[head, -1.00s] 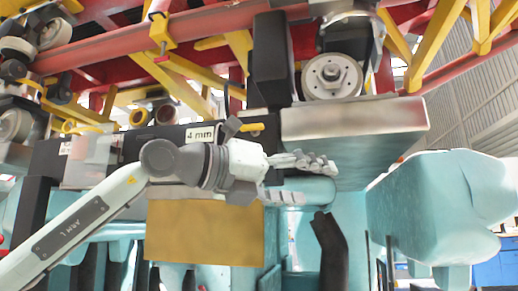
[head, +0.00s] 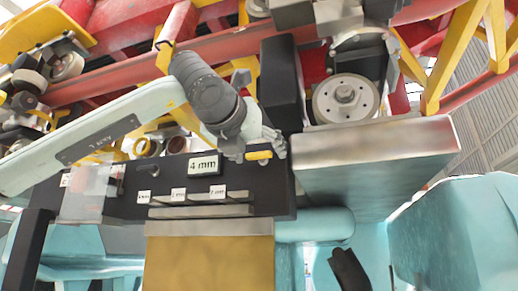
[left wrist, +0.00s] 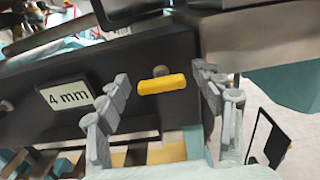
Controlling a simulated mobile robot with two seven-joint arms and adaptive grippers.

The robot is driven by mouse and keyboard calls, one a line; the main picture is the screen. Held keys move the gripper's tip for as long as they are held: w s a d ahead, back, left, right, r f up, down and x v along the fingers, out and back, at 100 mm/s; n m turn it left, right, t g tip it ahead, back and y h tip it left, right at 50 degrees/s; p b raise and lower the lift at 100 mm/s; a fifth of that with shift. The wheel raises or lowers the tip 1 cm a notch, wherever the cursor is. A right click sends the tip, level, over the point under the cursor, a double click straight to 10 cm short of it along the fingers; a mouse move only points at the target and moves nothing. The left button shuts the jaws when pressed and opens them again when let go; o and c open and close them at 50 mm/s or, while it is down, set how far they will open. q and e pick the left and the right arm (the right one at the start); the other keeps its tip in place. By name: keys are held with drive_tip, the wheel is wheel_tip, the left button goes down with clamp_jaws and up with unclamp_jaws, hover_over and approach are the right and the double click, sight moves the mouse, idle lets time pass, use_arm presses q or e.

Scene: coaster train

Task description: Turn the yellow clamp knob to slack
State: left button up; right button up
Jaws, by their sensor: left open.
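The yellow clamp knob (head: 258,155) is a short bar on the front of a dark block, right of the "4 mm" label (head: 204,165). In the left wrist view the knob (left wrist: 161,85) lies nearly level, with a small round stud just above its middle. My left gripper (head: 257,147) is open at the knob, with one finger on each side in the head view. In the left wrist view my left gripper (left wrist: 163,80) shows gaps between the fingers and the knob. How far the fingertips are from the block's face is hard to tell. My right gripper is not in view.
The dark block (head: 275,194) carries several small labels and grey strips below the knob. A metal box (head: 375,160) juts out to the right, under a wheel (head: 346,98). A brass-coloured panel (head: 208,262) hangs below. Red and yellow beams cross above.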

use_arm(q)
drive_tip(key=shift+w+d, duration=0.15)
drive_tip(key=shift+w, duration=0.25)
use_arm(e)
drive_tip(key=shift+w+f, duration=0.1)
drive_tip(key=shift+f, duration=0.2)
use_arm(q)
drive_tip(key=c, duration=1.1)
drive_tip(key=shift+c, duration=0.3)
drive_tip(key=shift+f, duration=0.1)
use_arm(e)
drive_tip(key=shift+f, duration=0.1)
